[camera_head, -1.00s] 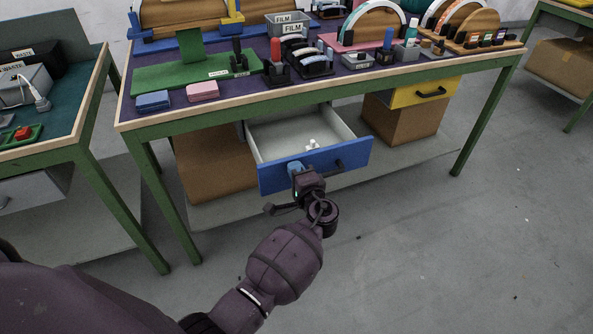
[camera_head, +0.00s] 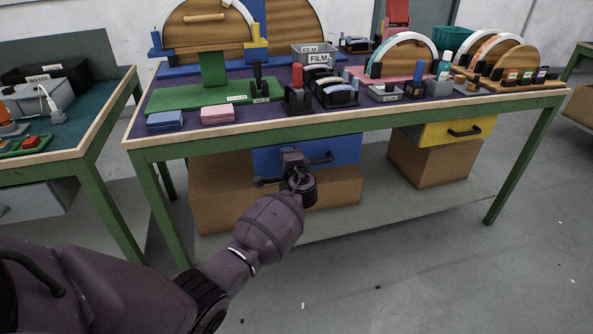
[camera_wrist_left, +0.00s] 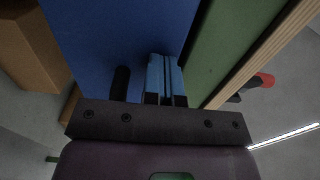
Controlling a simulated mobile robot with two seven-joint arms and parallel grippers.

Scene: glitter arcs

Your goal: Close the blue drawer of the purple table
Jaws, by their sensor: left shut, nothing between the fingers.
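The blue drawer (camera_head: 345,151) sits under the green-framed table with the purple top (camera_head: 230,130). Its front is up under the tabletop edge and its inside is hidden. The black handle (camera_head: 322,158) is on the front. My left gripper (camera_head: 292,155) is at the drawer front, left of the handle. In the left wrist view the fingers (camera_wrist_left: 163,75) are shut and empty, against or very close to the blue front (camera_wrist_left: 110,35), with the dark handle (camera_wrist_left: 121,83) beside them. I cannot tell if they touch. My right gripper is not in view.
A yellow drawer (camera_head: 458,130) is under the table at right. Cardboard boxes (camera_head: 432,162) stand on the lower shelf. Tools, blocks and wooden arcs crowd the tabletop. Another table (camera_head: 75,140) stands at left.

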